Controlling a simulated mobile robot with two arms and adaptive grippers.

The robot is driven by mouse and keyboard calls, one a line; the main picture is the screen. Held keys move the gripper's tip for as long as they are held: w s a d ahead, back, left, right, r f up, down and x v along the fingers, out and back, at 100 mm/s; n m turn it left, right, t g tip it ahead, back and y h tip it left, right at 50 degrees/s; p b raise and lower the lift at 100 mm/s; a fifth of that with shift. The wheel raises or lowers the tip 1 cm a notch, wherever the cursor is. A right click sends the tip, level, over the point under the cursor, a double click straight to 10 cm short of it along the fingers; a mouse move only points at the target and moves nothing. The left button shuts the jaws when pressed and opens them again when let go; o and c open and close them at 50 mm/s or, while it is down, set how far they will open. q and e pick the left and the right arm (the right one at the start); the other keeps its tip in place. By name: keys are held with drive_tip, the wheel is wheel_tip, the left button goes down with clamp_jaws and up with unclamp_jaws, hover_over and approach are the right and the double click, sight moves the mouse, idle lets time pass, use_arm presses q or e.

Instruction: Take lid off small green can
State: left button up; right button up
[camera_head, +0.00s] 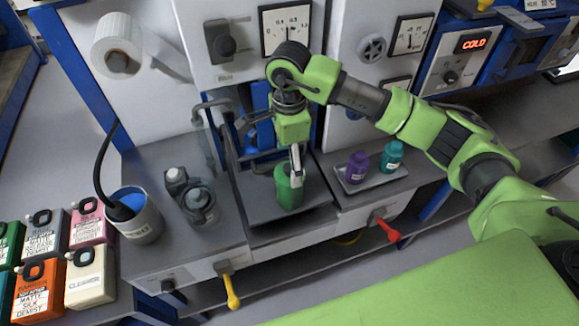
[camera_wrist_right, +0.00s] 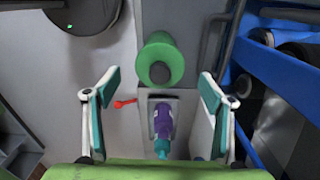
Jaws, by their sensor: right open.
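The small green can (camera_head: 289,194) stands upright on a dark tray in the middle of the bench. Its top is partly hidden by my right gripper (camera_head: 296,163) in the head view. In the right wrist view the green can (camera_wrist_right: 160,52) is ahead of the fingers, with a round dark spot on its near end. I cannot make out the lid as a separate part. My right gripper (camera_wrist_right: 160,82) is open and empty, its two fingers spread to either side of the can's line, not visibly touching it. My left gripper is not in view.
A purple bottle (camera_head: 357,167) and a teal bottle (camera_head: 392,156) stand on a small tray right of the can. A red lever (camera_head: 386,229) and yellow lever (camera_head: 230,290) stick out at the bench front. A grey cup (camera_head: 138,222) and several labelled containers are at left.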

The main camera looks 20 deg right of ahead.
sight(282, 172)
drive_tip(key=shift+f+p, duration=0.35)
drive_tip(key=shift+f, duration=1.1)
drive_tip(key=c, duration=1.2)
drive_tip(key=shift+r, duration=0.1)
